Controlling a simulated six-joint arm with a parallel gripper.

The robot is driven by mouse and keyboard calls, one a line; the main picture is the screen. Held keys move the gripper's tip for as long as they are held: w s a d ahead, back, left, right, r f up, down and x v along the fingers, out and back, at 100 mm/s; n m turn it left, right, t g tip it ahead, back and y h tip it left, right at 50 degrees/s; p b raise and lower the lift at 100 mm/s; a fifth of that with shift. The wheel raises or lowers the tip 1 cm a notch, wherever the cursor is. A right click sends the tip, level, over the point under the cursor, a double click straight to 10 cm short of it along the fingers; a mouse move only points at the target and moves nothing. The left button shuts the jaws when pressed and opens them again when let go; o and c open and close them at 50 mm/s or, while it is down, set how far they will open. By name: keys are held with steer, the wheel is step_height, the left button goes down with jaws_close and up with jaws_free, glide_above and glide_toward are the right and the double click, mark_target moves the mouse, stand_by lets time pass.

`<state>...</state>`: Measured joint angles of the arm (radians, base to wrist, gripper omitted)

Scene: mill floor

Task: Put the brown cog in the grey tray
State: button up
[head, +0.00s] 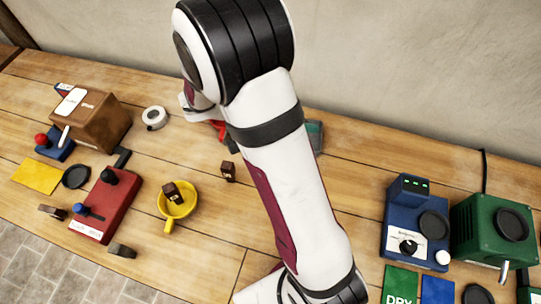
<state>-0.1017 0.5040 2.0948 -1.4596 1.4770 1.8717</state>
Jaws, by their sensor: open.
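I cannot pick out a cog shape for certain. Small dark brown blocks show: one (228,171) stands on the bench left of my arm, and another (172,193) sits in a yellow pan (190,204). A third brown piece (52,212) lies at the far left. A grey-green edge (317,137) shows behind my arm; it may be the grey tray, but most of it is hidden. My gripper (219,131) is partly hidden by my arm, low over the back of the bench behind the nearest brown block. It is open, and I see nothing held.
A brown box (92,118), a red control box (103,207) and a white tape roll (154,117) stand at left. A blue device (414,224) and a green machine (493,229) stand at right. A wall closes the back. Bench between block and pan is clear.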

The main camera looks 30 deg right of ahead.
steer(key=s+a+r+n+t+y, duration=0.1)
steer(key=s+a+r+n+y, duration=0.1)
steer(key=s+a+n+y, duration=0.3)
steer(key=s+a+r+n+t+y, duration=0.1)
steer(key=s+a+r+n+y, duration=0.2)
steer(key=s+a, duration=0.9)
steer(key=a+n+y, duration=0.1)
steer(key=n+y, duration=0.2)
steer(key=y, duration=0.2)
steer(key=shift+s+a, duration=0.2)
steer(key=shift+a, duration=0.2)
